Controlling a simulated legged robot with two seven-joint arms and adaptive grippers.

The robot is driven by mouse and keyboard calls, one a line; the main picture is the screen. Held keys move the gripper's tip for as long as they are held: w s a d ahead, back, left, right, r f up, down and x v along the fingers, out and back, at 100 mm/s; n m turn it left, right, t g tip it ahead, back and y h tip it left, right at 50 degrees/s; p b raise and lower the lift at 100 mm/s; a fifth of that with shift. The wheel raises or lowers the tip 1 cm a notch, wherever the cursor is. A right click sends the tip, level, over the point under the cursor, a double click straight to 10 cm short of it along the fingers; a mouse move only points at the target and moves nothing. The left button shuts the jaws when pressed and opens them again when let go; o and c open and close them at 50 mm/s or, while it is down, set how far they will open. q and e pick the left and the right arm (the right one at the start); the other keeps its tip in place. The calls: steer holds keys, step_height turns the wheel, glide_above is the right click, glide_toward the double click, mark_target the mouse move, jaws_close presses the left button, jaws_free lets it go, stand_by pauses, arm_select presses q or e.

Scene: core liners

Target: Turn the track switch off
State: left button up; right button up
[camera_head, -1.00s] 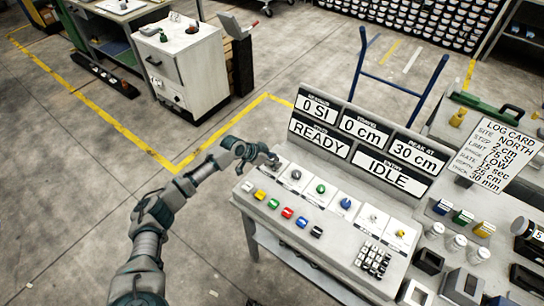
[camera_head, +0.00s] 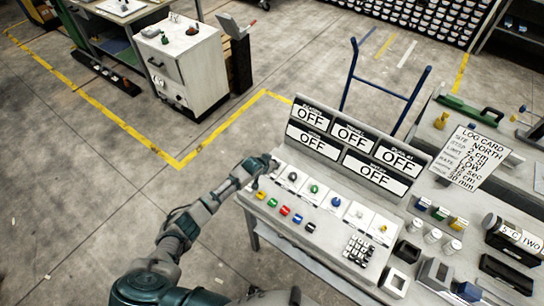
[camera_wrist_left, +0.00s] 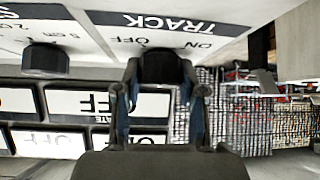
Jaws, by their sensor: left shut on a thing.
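The track switch is a black knob (camera_wrist_left: 163,68) on a white plate (camera_wrist_left: 185,28) lettered TRACK, ON and OFF in the left wrist view. My left gripper (camera_wrist_left: 163,85) is shut on this knob, one finger on each side. In the head view my left gripper (camera_head: 270,165) is at the far left end of the control panel (camera_head: 290,240) and hides the switch. All the display windows (camera_head: 352,137) above the panel read OFF. My right gripper is not in view.
Other knobs (camera_head: 314,188) and coloured buttons (camera_head: 284,211) lie right of and below my left gripper. A keypad (camera_head: 358,250) is at the panel's right. A log card (camera_head: 475,157), small blocks and white jars (camera_head: 432,236) stand further right. Open floor is at the left.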

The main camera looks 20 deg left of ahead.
arm_select(q)
steer(key=shift+w+d+r+n+y+p, duration=0.2)
steer(key=shift+r+n+y+p, duration=0.25)
steer(key=shift+n+y+p, duration=0.45)
steer(key=shift+f+n+y, duration=0.15)
steer(key=shift+n+y, duration=0.35)
steer(key=shift+n, duration=0.5)
steer(key=shift+f+n+y+b, duration=0.1)
steer(key=shift+n+y+b, duration=0.35)
steer(key=shift+n+y, duration=0.55)
steer(key=shift+a+n+y+b, duration=0.15)
steer(key=shift+n+y+b, duration=0.5)
steer(key=shift+n, duration=0.45)
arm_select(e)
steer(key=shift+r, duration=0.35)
arm_select(q)
steer(key=o, duration=0.9)
steer(key=shift+o, duration=1.2)
steer(key=shift+g, duration=0.3)
steer(key=shift+f, duration=0.1)
